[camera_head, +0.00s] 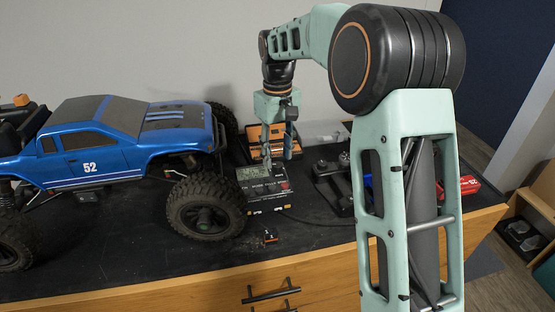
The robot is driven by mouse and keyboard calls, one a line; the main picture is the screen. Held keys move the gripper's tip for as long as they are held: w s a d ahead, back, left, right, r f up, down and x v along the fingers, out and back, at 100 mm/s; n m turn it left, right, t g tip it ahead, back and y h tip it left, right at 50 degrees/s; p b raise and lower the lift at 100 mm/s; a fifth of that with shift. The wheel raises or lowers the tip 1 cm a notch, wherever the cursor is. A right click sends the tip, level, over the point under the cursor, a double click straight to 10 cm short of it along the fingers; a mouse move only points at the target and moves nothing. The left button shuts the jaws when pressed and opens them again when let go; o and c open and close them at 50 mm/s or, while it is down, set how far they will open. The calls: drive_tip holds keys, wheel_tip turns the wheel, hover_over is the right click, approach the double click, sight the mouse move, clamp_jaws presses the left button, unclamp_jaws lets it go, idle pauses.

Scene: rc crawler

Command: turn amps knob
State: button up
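A small dark charger-like box (275,186) with a grey-green screen (252,172) sits on the black bench top, right of the truck's front wheel. It has small red and white markings and a row of little ports at its front edge. The amps knob is too small to make out. My gripper (279,160) points down over the back part of the box. Its two fingers look apart, with nothing seen between them. Whether the fingertips touch the box cannot be told from this view.
A blue RC truck (110,140) marked 52 stands at left, its front wheel (205,207) close to the box. An orange-and-black case (254,133) stands behind my gripper. A dark device (333,180) lies right of the box.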

sight(278, 164)
wheel_tip(278, 164, up, 10)
drive_tip(key=shift+f, duration=0.15)
idle(0.3)
